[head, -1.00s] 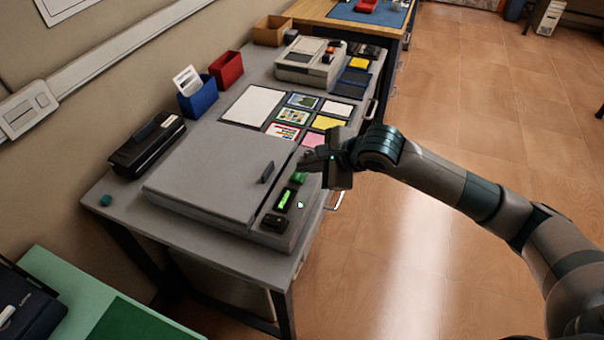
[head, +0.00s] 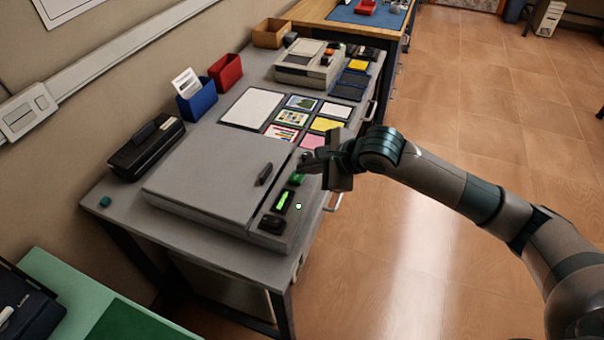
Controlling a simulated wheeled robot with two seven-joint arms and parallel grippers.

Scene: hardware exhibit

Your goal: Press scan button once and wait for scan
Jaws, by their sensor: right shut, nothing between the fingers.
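A flat grey scanner (head: 205,185) with its lid down sits on the grey desk. Its control strip on the right carries a lit green display (head: 283,201), a green button (head: 297,179) and a dark block (head: 272,224). My right gripper (head: 306,161) is shut and empty. Its fingertips are just behind the green button and look close above the strip; I cannot tell if they touch anything. My left gripper is not in view.
The desk (head: 125,205) also holds a black device (head: 147,146), blue (head: 197,98) and red (head: 226,71) bins, several coloured cards, a white sheet (head: 254,108) and a beige machine (head: 308,63). A green table (head: 70,290) stands front left. The floor at right is clear.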

